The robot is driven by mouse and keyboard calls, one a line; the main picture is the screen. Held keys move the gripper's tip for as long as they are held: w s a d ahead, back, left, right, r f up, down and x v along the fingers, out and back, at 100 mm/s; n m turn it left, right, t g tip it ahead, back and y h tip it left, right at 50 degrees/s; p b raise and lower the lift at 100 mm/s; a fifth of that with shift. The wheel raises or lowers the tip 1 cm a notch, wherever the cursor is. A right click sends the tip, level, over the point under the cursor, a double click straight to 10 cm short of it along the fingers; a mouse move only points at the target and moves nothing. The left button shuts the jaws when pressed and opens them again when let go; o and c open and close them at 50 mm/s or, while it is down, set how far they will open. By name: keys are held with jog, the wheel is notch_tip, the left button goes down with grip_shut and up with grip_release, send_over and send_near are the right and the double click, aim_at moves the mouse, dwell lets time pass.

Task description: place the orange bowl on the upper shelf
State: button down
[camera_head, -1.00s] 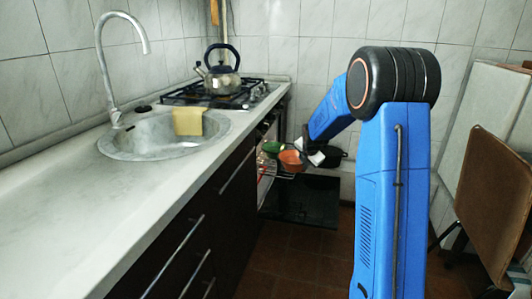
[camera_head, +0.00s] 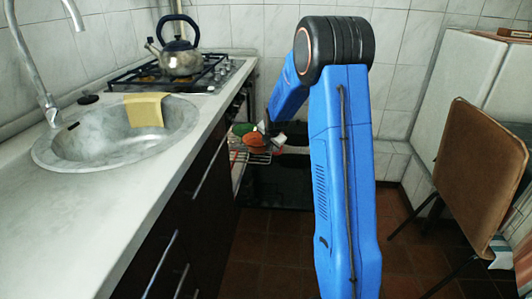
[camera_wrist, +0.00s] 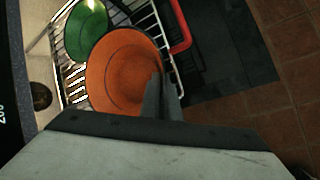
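The orange bowl (camera_head: 252,139) is at the oven opening beside the counter, close to the green bowl (camera_head: 242,129). In the wrist view the orange bowl (camera_wrist: 115,70) fills the middle, with a wire rack (camera_wrist: 75,85) behind it. It partly overlaps the green bowl (camera_wrist: 86,32). My gripper (camera_wrist: 162,90) has one finger inside the bowl and one outside, close together on its right rim; it looks shut on that rim. In the head view my gripper (camera_head: 267,129) is small and partly hidden by my arm. Whether the bowl touches the rack is unclear.
A wire rack (camera_head: 258,157) sticks out of the oven. A red bar (camera_wrist: 181,28) lies right of the bowl in the wrist view. The counter (camera_head: 110,205) runs along the left, with a kettle (camera_head: 180,60) on the stove. A folding chair (camera_head: 480,165) stands right; floor between is clear.

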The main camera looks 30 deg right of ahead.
jog(key=shift+f, duration=1.9)
jog(key=c, duration=2)
grip_release()
